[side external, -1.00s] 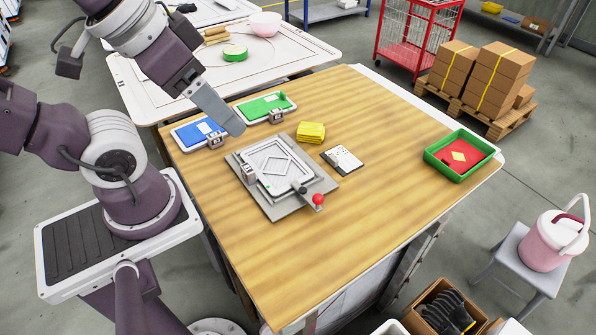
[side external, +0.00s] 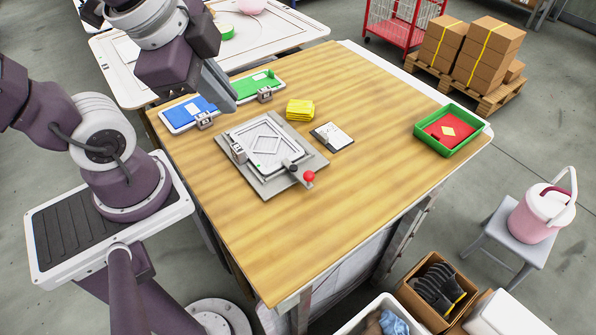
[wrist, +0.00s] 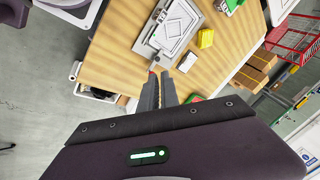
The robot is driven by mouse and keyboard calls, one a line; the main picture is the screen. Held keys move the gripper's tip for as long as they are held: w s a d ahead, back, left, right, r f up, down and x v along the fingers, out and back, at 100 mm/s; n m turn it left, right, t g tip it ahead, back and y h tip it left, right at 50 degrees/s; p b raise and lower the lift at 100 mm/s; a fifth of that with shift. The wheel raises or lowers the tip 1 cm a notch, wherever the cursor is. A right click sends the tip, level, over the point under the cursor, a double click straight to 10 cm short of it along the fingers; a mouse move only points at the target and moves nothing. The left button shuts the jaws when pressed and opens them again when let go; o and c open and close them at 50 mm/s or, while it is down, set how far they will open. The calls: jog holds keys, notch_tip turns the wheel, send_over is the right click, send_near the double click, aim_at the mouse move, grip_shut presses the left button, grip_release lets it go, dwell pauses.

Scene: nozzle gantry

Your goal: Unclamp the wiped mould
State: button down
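The mould (side external: 265,143) is a pale grey plate with a raised diamond and frame. It lies on a grey base plate (side external: 262,190) on the wooden table. A clamp with a red ball knob (side external: 309,176) sits at the plate's front right edge, its dark tip reaching the mould's edge. A small metal block (side external: 239,153) stands at the left edge. My gripper (side external: 232,108) is in the air behind and left of the mould, touching nothing. In the wrist view my two fingers (wrist: 159,76) stand slightly apart and empty, with the mould (wrist: 178,28) beyond them.
Blue (side external: 188,112) and green (side external: 256,85) plates lie at the table's back left. A yellow pad stack (side external: 300,110) and a white card (side external: 332,136) lie behind and right of the mould. A green tray (side external: 448,130) is far right. The front of the table is clear.

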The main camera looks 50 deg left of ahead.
jog(key=w+d+f+m+g, duration=0.1)
jog(key=d+f+m, duration=0.2)
jog(key=m, duration=0.9)
jog(key=w+d+f+m+g, duration=0.1)
jog(key=d+f+m, duration=0.3)
jog(key=m, duration=0.9)
jog(key=shift+h, duration=0.3)
jog(key=shift+w+d+f, duration=0.1)
jog(key=x, duration=0.9)
jog(key=shift+f, duration=0.4)
jog(key=shift+w+a+f, duration=0.15)
jog(key=shift+w, duration=0.5)
jog(key=shift+w+a+f, duration=0.15)
jog(key=shift+w, duration=0.5)
jog(key=shift+w+a+f, duration=0.15)
jog(key=shift+w, duration=0.5)
jog(key=shift+w, duration=0.15)
